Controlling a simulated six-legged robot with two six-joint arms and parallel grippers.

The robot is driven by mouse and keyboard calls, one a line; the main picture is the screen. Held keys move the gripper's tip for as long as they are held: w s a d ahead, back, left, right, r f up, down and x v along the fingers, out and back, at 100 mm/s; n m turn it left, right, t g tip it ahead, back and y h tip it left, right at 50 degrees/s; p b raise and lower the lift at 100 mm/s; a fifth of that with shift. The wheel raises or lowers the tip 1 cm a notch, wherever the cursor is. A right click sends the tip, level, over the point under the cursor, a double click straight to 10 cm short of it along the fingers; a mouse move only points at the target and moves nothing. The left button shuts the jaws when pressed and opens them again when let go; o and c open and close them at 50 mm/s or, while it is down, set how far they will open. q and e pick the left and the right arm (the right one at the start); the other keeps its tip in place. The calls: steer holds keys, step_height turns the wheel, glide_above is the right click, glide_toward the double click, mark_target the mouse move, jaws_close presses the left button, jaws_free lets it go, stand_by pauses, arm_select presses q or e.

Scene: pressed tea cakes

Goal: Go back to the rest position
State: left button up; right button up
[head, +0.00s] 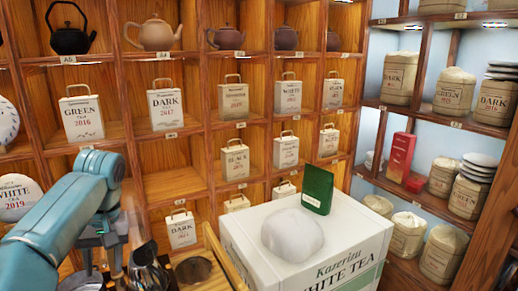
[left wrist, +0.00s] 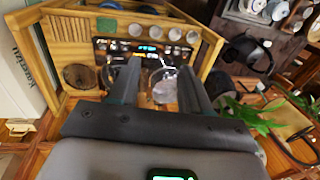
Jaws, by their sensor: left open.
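My left gripper (left wrist: 155,78) is open, its two dark fingers spread apart in the left wrist view with nothing gripped between them. Beyond the fingers lies a wooden tea tray with small cups and a clear glass vessel (left wrist: 163,85). In the head view my teal left arm comes in from the left and bends down at the wrist, with the gripper (head: 103,262) low at the lower left, partly cut off. A white rounded bundle (head: 292,234) and a green packet (head: 318,190) rest on a white tea box (head: 345,240). My right gripper is not in view.
A wooden shelf wall (head: 190,150) holds teapots and labelled tea bags. A side shelf (head: 425,205) at right holds cloth-wrapped bundles and a red box (head: 400,157). A dark metal jug (head: 148,268) stands close to my left gripper. A green plant (left wrist: 255,120) is at right in the wrist view.

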arm_select(q)
steer(key=w+d+f+m+h, duration=0.1)
steer(key=w+d+f, duration=0.1)
steer(key=f, duration=0.5)
steer(key=w+d+f+m, duration=0.2)
steer(key=f, duration=0.5)
steer(key=s+d+f+m+h+b, duration=0.1)
steer(key=s+d+f, duration=0.15)
steer(key=f, duration=0.45)
steer(key=s+d+f+h, duration=0.1)
steer(key=d+f, duration=0.3)
steer(key=f, duration=0.3)
steer(key=s+d+f+m+h+b, duration=0.1)
steer(key=s+d+f, duration=0.15)
steer(key=f, duration=0.45)
steer(key=s+d+f, duration=0.2)
steer(key=s+f, duration=0.1)
steer(key=s, duration=0.4)
steer(key=s+d+f+t+h, duration=0.1)
steer(key=s+d+f, duration=0.1)
steer(key=s+f, duration=0.2)
steer(key=s+d+f+n+h+b, duration=0.1)
steer(key=s+d+f, duration=0.2)
steer(key=s, duration=0.7)
steer(key=shift+s+f, duration=0.35)
steer(key=shift+f, duration=0.3)
steer(key=shift+w+a, duration=0.1)
